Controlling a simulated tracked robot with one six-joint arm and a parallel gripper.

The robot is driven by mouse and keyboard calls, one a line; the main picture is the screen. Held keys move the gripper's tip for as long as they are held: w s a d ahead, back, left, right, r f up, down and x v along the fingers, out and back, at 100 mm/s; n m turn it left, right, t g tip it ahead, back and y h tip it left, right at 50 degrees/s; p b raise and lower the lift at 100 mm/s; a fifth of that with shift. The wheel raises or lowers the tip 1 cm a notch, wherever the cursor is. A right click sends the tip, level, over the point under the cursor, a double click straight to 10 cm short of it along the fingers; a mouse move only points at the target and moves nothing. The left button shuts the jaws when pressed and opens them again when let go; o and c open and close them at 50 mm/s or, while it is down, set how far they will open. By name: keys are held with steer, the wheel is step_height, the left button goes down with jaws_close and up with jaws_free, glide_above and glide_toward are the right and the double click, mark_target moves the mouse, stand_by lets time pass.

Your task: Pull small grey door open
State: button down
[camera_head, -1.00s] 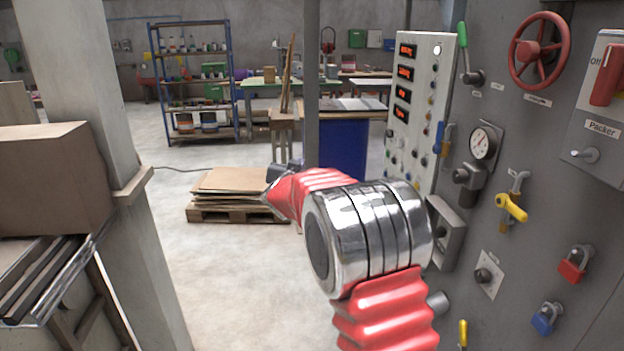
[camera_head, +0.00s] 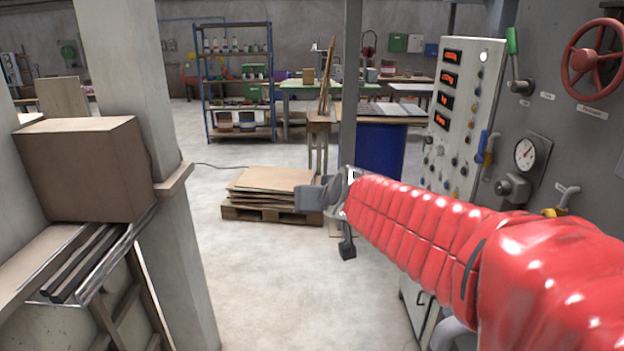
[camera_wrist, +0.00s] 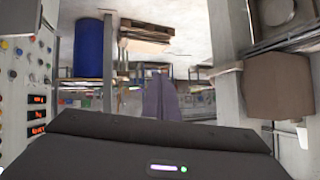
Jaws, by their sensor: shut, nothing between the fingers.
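A small pale grey door (camera_head: 412,312) with a dark upright handle (camera_head: 421,297) shows low under the control panel in the head view. I cannot be sure it is the task's door. It looks shut, and my red arm hides the area above and right of it. My gripper (camera_wrist: 160,97) shows in the wrist view with its fingers together and nothing between them. In the head view the end of my arm (camera_head: 328,192) is in mid-air, left of the panel and apart from the door.
The control panel (camera_head: 463,120) and the machine wall with a red valve wheel (camera_head: 597,60) stand on the right. A pallet of cardboard (camera_head: 270,190) lies ahead. A pillar (camera_head: 130,80) and a brown box (camera_head: 85,170) are on the left. The middle floor is clear.

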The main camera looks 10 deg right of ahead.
steer(key=s+d+f+g, duration=0.1)
steer(key=s+f+g, duration=0.1)
steer(key=s, duration=0.7)
steer(key=s+d+f+g+h, duration=0.1)
steer(key=s+f, duration=0.4)
steer(key=s, duration=0.5)
steer(key=s+d+f+g, duration=0.1)
steer(key=s+f+g, duration=0.2)
steer(key=s, duration=0.7)
steer(key=shift+s+f+n, duration=0.2)
steer(key=shift+f+n, duration=0.2)
steer(key=shift+f, duration=0.2)
steer(key=shift+s, duration=0.1)
